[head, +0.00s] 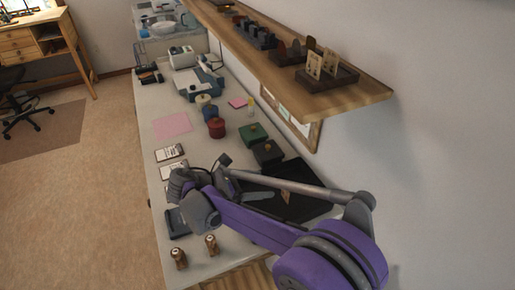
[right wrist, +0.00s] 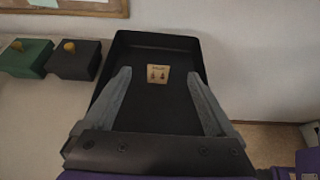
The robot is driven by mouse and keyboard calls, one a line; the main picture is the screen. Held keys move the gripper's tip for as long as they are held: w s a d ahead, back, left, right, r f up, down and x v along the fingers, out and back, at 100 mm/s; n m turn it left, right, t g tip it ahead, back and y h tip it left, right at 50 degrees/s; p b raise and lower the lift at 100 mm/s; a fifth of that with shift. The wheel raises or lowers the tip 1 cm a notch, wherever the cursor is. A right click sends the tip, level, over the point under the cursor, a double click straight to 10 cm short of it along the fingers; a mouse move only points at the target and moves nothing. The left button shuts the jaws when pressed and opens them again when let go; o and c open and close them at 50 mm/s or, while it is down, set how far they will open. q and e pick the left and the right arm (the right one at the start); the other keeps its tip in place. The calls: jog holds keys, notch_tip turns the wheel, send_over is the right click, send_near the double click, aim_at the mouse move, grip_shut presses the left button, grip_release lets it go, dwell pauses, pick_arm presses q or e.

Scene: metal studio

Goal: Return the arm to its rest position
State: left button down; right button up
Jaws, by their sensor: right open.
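My right gripper (right wrist: 160,76) is open, with its two grey fingers spread apart over a black tray (right wrist: 185,45). A small tan card (right wrist: 157,73) with a pair of dark earrings lies in the tray and shows between the fingertips, apart from both. In the head view my purple right arm (head: 255,222) reaches in from the lower right across the counter, and the tray (head: 315,207) is partly hidden behind it. My left arm and gripper do not show.
A green box (head: 253,133) and a black box (head: 267,153) stand beyond the tray on the counter (head: 150,100). A wooden shelf (head: 340,98) with display stands juts from the wall above. Two small jars (head: 211,244) stand near the counter's front end.

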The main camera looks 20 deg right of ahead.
jog(key=s+m+t+y+p, duration=0.4)
jog(key=s+m+y+p, duration=0.3)
jog(key=s+m+y, duration=0.5)
jog(key=shift+s+a+r+m+t+y, duration=0.3)
jog(key=shift+s+a+m+y, duration=0.1)
jog(key=shift+s+m, duration=3.5)
jog(key=shift+s+d+n, duration=0.1)
jog(key=shift+s+n, duration=0.25)
jog(key=shift+n, duration=0.05)
